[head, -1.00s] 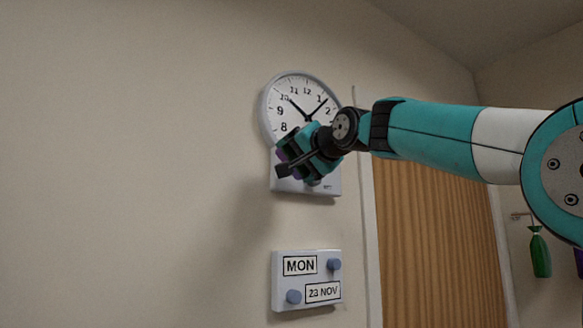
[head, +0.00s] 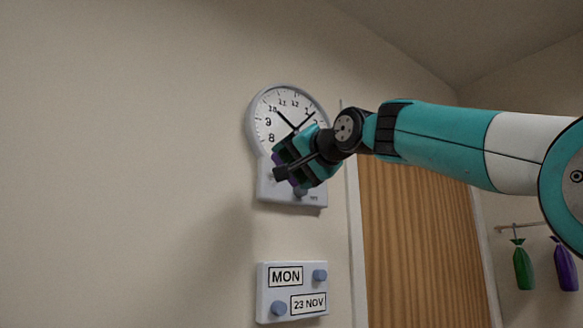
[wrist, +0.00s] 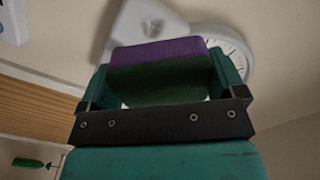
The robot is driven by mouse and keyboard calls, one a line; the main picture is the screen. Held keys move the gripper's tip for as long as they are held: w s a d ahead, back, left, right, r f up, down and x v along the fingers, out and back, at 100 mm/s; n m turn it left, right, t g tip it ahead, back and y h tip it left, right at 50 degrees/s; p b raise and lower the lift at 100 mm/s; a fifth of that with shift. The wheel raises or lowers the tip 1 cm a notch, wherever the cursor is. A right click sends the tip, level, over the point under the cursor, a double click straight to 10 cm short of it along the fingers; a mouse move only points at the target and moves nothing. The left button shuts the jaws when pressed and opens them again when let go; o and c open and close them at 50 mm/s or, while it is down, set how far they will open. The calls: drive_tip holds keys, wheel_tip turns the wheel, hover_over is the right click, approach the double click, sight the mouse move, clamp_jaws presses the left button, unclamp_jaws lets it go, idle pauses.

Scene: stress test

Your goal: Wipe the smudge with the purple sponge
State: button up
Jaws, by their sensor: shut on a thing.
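My gripper (head: 284,163) is in front of the lower part of the wall clock in the head view. It is shut on the purple sponge (wrist: 157,52), which has a dark green layer. The sponge sits between the teal fingers in the wrist view, and a little purple shows at the gripper in the head view. The gripper hides part of the clock's lower edge and its base plate. I cannot make out a smudge in either view. I cannot tell whether the sponge touches anything beyond the fingers.
The round clock (head: 284,105) hangs on the beige wall. A calendar panel (head: 292,305) with two blue knobs is below it. A wooden door (head: 415,240) stands to the right. A green item (head: 522,268) and a purple item (head: 566,268) hang farther right. Wall at left is bare.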

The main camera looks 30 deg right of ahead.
sight(266, 177)
drive_tip(key=shift+w, duration=0.1)
idle(0.3)
drive_tip(key=shift+w+a+f+p, duration=0.1)
drive_tip(key=shift+w+p, duration=0.45)
drive_tip(key=shift+w, duration=1.25)
drive_tip(key=shift+w+a+f+p, duration=0.1)
drive_tip(key=shift+w+p, duration=0.4)
drive_tip(key=shift+w, duration=1.25)
drive_tip(key=shift+w+d+r+p, duration=0.1)
drive_tip(key=shift+w+p, duration=0.35)
drive_tip(key=shift+w, duration=0.6)
drive_tip(key=shift+d, duration=0.1)
drive_tip(key=d, duration=0.3)
drive_tip(key=shift+s+d, duration=0.15)
drive_tip(key=shift+d, duration=0.15)
drive_tip(key=shift+a, duration=1.9)
